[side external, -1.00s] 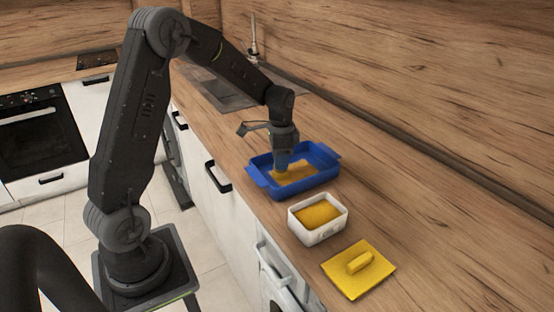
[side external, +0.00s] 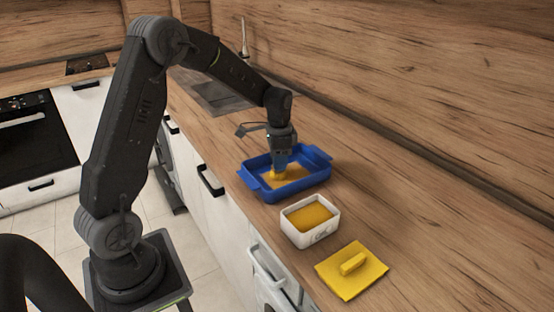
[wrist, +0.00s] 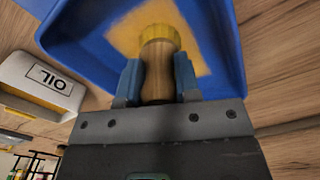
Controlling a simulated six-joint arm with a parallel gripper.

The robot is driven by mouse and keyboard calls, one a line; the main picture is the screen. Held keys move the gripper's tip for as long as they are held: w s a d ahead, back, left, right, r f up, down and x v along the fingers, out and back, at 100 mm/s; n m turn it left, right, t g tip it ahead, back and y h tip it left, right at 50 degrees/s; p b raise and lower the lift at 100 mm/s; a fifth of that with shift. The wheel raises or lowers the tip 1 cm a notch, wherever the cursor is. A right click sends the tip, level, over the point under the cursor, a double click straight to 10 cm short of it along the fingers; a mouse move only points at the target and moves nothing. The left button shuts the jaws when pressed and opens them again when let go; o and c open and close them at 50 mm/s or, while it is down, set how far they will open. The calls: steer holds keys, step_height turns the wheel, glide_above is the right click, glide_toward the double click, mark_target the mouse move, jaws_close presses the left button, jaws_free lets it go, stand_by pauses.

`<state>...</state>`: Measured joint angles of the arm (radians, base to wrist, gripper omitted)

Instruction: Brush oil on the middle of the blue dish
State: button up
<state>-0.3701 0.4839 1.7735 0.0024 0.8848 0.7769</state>
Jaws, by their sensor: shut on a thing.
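The blue dish (side external: 316,178) with two end handles stands on the counter. It also fills the upper part of the wrist view (wrist: 225,40). A yellow-orange oil patch (side external: 294,178) covers much of its floor and shows in the wrist view (wrist: 193,45). My gripper (side external: 279,167) is inside the dish, pointing down. Its blue-grey fingers (wrist: 158,80) are shut on the wooden handle of a brush (wrist: 157,62) with yellow bristles. The bristles are over the oil patch; whether they press on the floor is hard to tell.
A white container marked OIL (side external: 320,234), filled with orange-yellow oil (side external: 308,216), stands close in front of the dish. A yellow lid (side external: 352,272) with a raised grip lies nearer the camera. The counter to the right is clear. The wooden splashback (side external: 430,90) rises behind.

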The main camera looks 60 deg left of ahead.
steer(key=shift+w, duration=1.05)
steer(key=shift+w, duration=0.1)
steer(key=shift+w, duration=0.95)
steer(key=shift+w, duration=0.1)
steer(key=shift+w, duration=0.95)
steer(key=shift+w, duration=0.1)
steer(key=shift+w+d, duration=0.1)
steer(key=shift+w, duration=0.85)
